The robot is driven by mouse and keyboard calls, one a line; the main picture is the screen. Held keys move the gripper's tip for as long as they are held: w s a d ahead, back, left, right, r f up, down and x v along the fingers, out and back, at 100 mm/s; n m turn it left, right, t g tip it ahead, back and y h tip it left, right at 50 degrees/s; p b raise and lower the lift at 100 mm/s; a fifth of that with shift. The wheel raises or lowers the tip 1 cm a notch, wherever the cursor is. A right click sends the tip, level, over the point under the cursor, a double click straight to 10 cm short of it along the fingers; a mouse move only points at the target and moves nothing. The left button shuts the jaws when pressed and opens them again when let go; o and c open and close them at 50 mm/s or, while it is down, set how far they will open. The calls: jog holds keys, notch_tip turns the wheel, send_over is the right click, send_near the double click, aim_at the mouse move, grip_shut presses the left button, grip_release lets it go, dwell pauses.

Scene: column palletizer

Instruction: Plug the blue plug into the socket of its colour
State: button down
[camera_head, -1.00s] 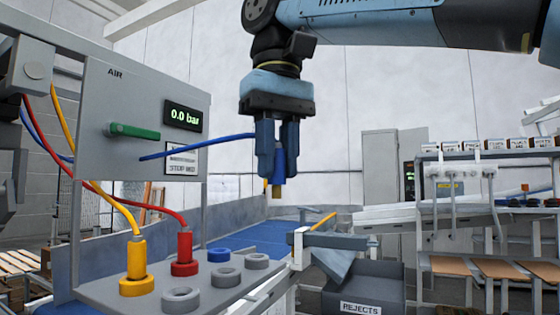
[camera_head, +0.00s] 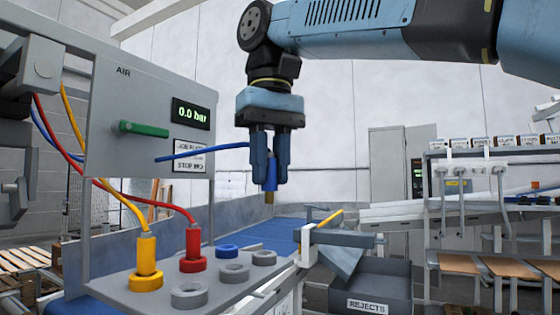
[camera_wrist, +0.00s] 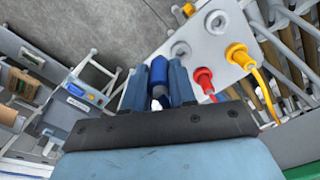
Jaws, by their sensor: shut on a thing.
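The blue plug (camera_head: 270,174) hangs upright in my gripper (camera_head: 270,180), brass tip down. My gripper is shut on it. A blue cable runs from it to the left. The blue socket (camera_head: 227,252) is a blue ring on the panel's shelf, below and left of the plug, with clear air between them. The plug also shows between the fingers in the wrist view (camera_wrist: 158,75). I cannot make out the blue socket in the wrist view.
A yellow plug (camera_head: 146,258) and a red plug (camera_head: 193,243) stand in their sockets on the shelf (camera_head: 215,287). Several grey sockets (camera_head: 189,294) are empty. The upright AIR panel (camera_head: 135,92) reads 0.0 bar. A rejects bin (camera_head: 368,305) is at the right.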

jog(key=w+a+f, duration=0.3)
jog(key=w+a, duration=0.2)
jog(key=w, duration=0.1)
jog(key=w+a+f, duration=0.2)
jog(key=w+a, duration=0.3)
jog(key=w, duration=0.2)
jog(key=shift+w+a+f, duration=0.15)
jog(key=shift+w+f, duration=0.1)
jog(key=shift+f, duration=0.15)
dwell(1.6)
jog(key=shift+f, duration=2.25)
dwell(2.5)
